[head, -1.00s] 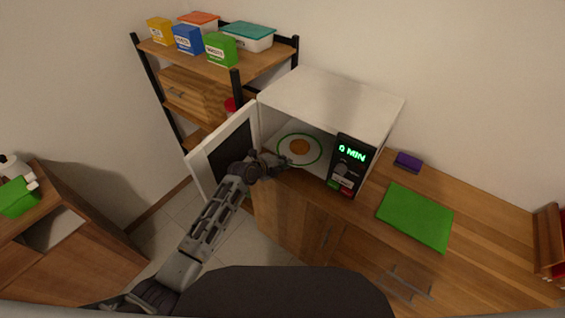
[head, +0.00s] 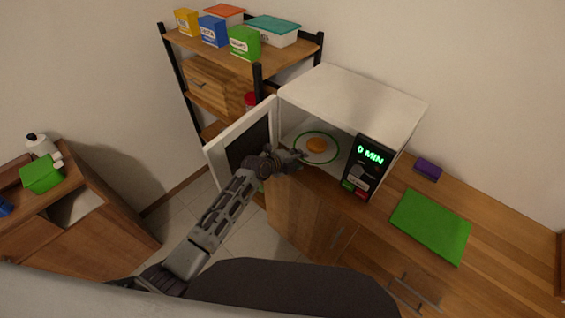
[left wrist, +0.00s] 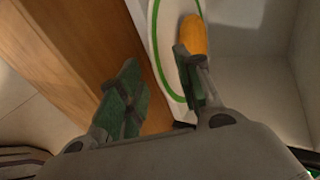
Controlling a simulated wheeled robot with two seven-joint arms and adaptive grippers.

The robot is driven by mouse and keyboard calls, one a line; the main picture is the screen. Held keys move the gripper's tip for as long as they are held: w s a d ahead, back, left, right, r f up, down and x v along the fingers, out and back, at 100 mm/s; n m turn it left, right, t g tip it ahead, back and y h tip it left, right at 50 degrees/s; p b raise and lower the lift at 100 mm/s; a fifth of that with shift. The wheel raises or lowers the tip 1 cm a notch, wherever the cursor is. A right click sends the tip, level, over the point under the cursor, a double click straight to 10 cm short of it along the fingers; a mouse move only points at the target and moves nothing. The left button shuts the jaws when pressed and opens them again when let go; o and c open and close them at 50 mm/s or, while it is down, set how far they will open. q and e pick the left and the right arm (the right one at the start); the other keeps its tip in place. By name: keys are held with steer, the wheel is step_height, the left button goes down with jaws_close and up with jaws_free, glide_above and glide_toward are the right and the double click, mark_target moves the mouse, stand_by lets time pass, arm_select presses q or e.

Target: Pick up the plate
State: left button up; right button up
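The white plate with a green ring (head: 301,146) lies inside the open microwave (head: 352,95), with a round orange food item (head: 317,145) on it. In the left wrist view the plate (left wrist: 164,50) shows at the top, with the orange food (left wrist: 194,35) beside the right finger. My left gripper (head: 300,155) is at the plate's near edge. Its fingers (left wrist: 156,60) are apart, the right one overlapping the plate in the picture and the left one outside its rim. I cannot tell whether either finger touches it. My right gripper is not in view.
The microwave door (head: 241,145) stands open to the left of my left arm. The control panel (head: 366,165) reads 0 MIN. A green mat (head: 431,225) and a purple sponge-like block (head: 427,170) lie on the counter. A shelf (head: 215,50) with boxes stands behind left.

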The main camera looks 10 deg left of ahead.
arm_select(q)
steer(key=v, duration=1.1)
stand_by(0.3)
steer(key=shift+d, duration=0.1)
steer(key=shift+s+f, duration=0.1)
